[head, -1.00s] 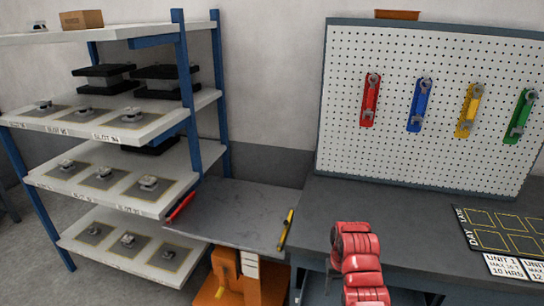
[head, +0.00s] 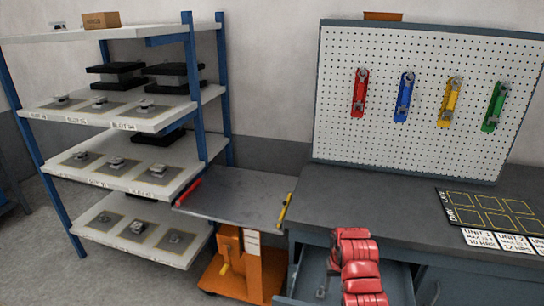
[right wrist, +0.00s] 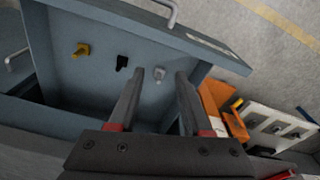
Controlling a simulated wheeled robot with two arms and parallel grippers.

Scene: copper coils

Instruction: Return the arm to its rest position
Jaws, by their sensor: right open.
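My red right arm (head: 360,268) rises from the bottom of the head view, in front of the dark workbench (head: 400,215) and over its open drawer. I cannot make out its fingertips there. In the right wrist view my right gripper (right wrist: 160,74) has its two dark fingers apart with nothing between them. Beyond them lies the open grey-blue drawer (right wrist: 95,22), holding a yellow piece (right wrist: 82,50), a black piece (right wrist: 122,63) and a grey piece (right wrist: 159,72). I cannot tell how far the fingers are from the drawer floor. My left arm is not in view.
An orange cart (head: 240,268) with a grey top (head: 235,195) stands between the shelf rack (head: 160,120) and the bench. A pegboard (head: 420,100) with red, blue, yellow and green tool holders stands behind the bench. A dark board (head: 490,215) lies on the bench at right.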

